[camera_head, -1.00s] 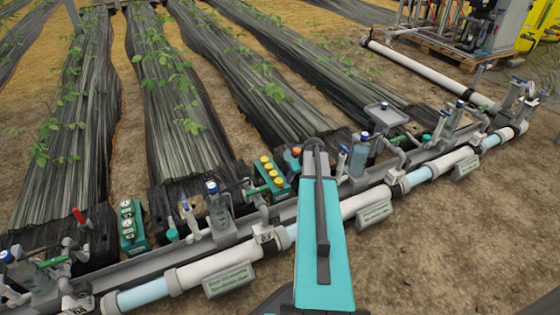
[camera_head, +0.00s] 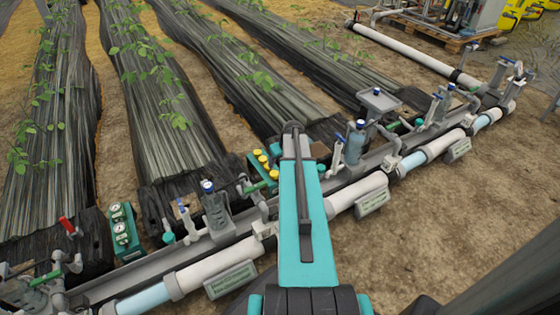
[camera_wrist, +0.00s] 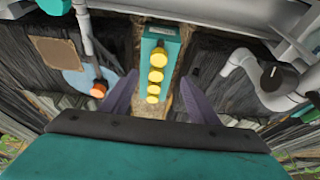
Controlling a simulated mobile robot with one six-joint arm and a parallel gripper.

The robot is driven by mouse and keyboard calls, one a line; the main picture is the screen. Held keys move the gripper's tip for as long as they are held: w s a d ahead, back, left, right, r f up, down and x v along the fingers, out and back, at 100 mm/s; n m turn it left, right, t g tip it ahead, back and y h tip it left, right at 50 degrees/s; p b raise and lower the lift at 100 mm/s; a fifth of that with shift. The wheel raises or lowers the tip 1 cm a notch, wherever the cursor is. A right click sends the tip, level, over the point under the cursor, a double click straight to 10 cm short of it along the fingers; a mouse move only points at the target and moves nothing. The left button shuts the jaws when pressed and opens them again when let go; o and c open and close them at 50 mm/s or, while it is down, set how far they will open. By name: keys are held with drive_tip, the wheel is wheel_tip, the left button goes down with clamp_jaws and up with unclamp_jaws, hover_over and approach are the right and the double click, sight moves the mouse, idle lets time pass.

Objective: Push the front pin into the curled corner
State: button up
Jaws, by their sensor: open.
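A teal holder (camera_head: 256,165) with a row of several yellow round caps (camera_head: 261,161) stands by the end of a black film strip. The caps may be the pin heads; I cannot tell which is the front one. In the wrist view the caps (camera_wrist: 156,76) lie in line between the two purple fingers of my gripper (camera_wrist: 158,78), which is open, with nothing visibly held. I cannot tell whether the fingers touch the holder (camera_wrist: 171,42). In the head view my arm hides the gripper. Dark film (camera_wrist: 215,75) lies beside the holder; no curled corner is clear.
An orange knob (camera_wrist: 98,89) on a grey pipe is left of the fingers. A grey pipe elbow (camera_wrist: 240,62) with a black-topped valve (camera_wrist: 271,76) is at right. The white main pipe (camera_head: 215,262) runs along the front. A teal gauge box (camera_head: 124,230) stands at left.

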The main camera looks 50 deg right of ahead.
sight(274, 173)
drive_tip(key=b+x, duration=0.5)
drive_tip(key=x, duration=0.8)
drive_tip(key=shift+d+f+b, duration=0.15)
drive_tip(key=shift+f+b, duration=0.15)
drive_tip(key=shift+f, duration=0.1)
drive_tip(key=c, duration=1.1)
drive_tip(key=shift+r, duration=0.1)
drive_tip(key=shift+r, duration=0.1)
drive_tip(key=shift+r+p, duration=2.3)
drive_tip(key=shift+r, duration=0.7)
